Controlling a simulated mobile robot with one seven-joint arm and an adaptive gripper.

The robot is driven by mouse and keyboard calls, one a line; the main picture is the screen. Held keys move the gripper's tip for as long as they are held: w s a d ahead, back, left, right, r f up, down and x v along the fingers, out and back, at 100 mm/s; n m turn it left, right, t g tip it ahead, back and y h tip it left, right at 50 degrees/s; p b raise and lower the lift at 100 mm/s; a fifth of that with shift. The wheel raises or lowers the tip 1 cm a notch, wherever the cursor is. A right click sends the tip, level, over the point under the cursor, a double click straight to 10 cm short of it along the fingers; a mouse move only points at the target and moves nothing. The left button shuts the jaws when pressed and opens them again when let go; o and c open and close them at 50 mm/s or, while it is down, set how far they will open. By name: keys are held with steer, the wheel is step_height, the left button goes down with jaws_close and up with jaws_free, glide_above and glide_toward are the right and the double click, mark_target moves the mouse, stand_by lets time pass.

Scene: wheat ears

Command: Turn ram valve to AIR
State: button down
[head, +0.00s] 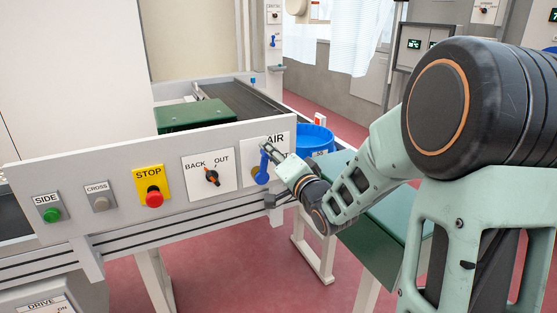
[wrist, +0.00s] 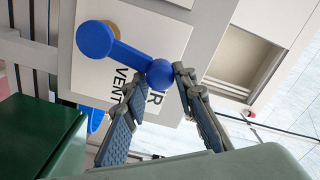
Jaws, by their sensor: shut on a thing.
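The ram valve is a blue lever (head: 263,163) with a round hub on a white plate at the right end of the control panel. In the head view it points up from its hub, towards the AIR label (head: 276,139). In the wrist view the lever (wrist: 125,55) ends in a blue ball knob (wrist: 161,74), which covers part of the AIR label; the VENT label (wrist: 119,88) is beside it, partly behind a finger. My gripper (head: 270,150) is shut on the knob, with one finger on each side in the wrist view (wrist: 163,82).
Left along the panel are the BACK/OUT switch (head: 211,176), red STOP button (head: 154,197), CROSS button (head: 101,203) and green SIDE button (head: 52,215). A blue tub (head: 313,137) stands behind my gripper. A green surface (head: 385,235) lies below my arm.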

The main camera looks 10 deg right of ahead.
steer(key=shift+s+a+r+n+b, duration=0.15)
steer(key=shift+a+n+b, duration=0.15)
steer(key=shift+a+n, duration=0.25)
steer(key=shift+s+a+r+n+b, duration=0.1)
steer(key=shift+a+n+b, duration=0.2)
steer(key=shift+a+n, duration=0.25)
steer(key=shift+a+f, duration=0.1)
steer(key=shift+s+a+f+n, duration=0.1)
steer(key=shift+n, duration=0.2)
steer(key=c, duration=1.7)
jaws_free()
steer(key=shift+s, duration=0.1)
steer(key=shift+o, duration=0.2)
steer(key=shift+f, duration=0.1)
steer(key=shift+s+d, duration=0.15)
steer(key=shift+d, duration=0.05)
steer(key=v, duration=0.7)
